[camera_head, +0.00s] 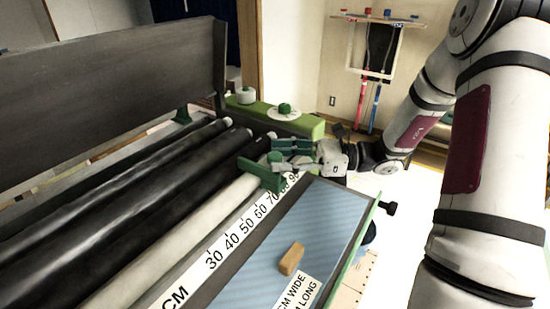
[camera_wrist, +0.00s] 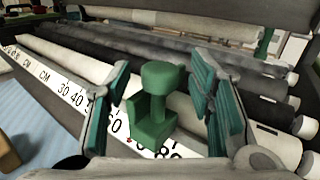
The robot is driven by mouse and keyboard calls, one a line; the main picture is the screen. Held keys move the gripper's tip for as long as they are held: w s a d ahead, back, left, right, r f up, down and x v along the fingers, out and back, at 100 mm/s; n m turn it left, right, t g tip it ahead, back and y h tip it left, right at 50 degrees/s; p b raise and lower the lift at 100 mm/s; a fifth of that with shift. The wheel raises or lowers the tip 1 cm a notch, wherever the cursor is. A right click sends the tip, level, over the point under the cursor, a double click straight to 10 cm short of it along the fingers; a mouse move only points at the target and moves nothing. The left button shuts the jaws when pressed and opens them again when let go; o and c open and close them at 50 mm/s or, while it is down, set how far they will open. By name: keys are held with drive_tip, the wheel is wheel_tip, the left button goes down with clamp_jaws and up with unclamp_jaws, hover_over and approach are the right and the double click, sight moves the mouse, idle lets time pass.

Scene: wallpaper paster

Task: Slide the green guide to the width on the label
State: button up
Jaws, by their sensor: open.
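The green guide (camera_head: 262,174) stands on the white centimetre scale (camera_head: 230,237), towards its far, high-number end. In the wrist view the guide (camera_wrist: 153,112) covers part of the scale between the 60 and the 80. My gripper (camera_head: 284,155) is open at the guide, its teal fingers on either side of it in the wrist view. I see a gap on each side there; contact is not clear. The label (camera_head: 297,292) on the blue sheet is cut off by the lower picture edge; only "CM WIDE" and "M LONG" show, and its numbers are hidden.
Dark rollers (camera_head: 120,185) and a pale roller (camera_head: 180,240) run beside the scale. A wooden block (camera_head: 291,259) lies on the blue sheet (camera_head: 318,225). A green end housing (camera_head: 305,126) with a green knob (camera_head: 285,107) stands just beyond my gripper. A dark panel (camera_head: 110,75) rises behind the rollers.

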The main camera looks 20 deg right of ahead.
drive_tip(key=shift+x, duration=0.9)
